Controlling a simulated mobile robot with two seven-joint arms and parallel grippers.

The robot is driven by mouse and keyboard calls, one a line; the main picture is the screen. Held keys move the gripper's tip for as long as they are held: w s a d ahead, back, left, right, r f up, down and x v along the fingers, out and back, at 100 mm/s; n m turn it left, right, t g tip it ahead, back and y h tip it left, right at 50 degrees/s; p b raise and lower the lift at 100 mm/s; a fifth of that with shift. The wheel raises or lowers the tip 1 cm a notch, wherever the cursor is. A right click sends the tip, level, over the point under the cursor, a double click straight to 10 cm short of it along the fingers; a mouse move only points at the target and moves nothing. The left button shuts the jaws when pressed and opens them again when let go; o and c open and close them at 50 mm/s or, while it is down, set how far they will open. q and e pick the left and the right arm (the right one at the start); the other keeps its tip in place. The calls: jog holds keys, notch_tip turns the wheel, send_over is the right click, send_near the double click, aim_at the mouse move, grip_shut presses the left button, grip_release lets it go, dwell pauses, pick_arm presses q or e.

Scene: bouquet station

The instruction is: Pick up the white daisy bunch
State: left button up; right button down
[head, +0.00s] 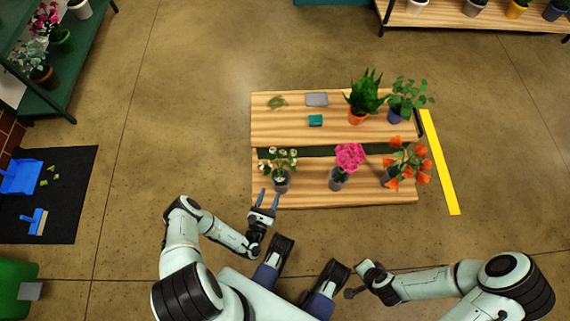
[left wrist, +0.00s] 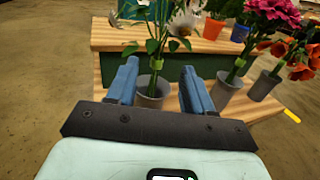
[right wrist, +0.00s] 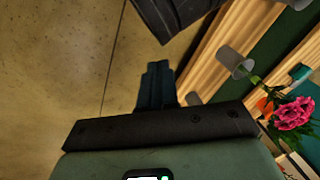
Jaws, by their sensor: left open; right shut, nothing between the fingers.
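The white daisy bunch (head: 279,158) stands upright in a grey pot (head: 281,181) at the front left of the wooden bench. In the left wrist view its green stems (left wrist: 156,60) rise from the grey pot (left wrist: 152,90) straight ahead, between my fingers in the picture. My left gripper (head: 267,199) is open and empty, just in front of the pot; it also shows in the left wrist view (left wrist: 165,80). I see no contact with the stems. My right gripper (right wrist: 157,85) is shut and empty, low at the right, away from the daisies.
A pink bunch (head: 349,157) and an orange bunch (head: 407,163) stand right of the daisies in grey pots. Open floor lies left of the bench.

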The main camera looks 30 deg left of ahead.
pick_arm(q)
jog(key=shift+w+a+f+b, duration=0.35)
jog(key=shift+w+b, duration=0.4)
jog(key=shift+w, duration=1.45)
jog(key=shift+w+a+f+b, duration=0.35)
jog(key=shift+w+b, duration=0.45)
jog(key=shift+w, duration=1.35)
jog(key=shift+w+a+f+b, duration=0.2)
jog(key=shift+w+a+b, duration=0.4)
jog(key=shift+w, duration=1.6)
jog(key=shift+d, duration=0.2)
grip_shut()
pick_arm(e)
jog(key=s+d+f+g, duration=0.1)
jog(key=s+f, duration=0.3)
jog(key=f, duration=0.3)
jog(key=shift+s+d+f+m+g, duration=0.2)
jog(key=shift+d+f+m+g, duration=0.1)
jog(key=shift+d+f, duration=0.1)
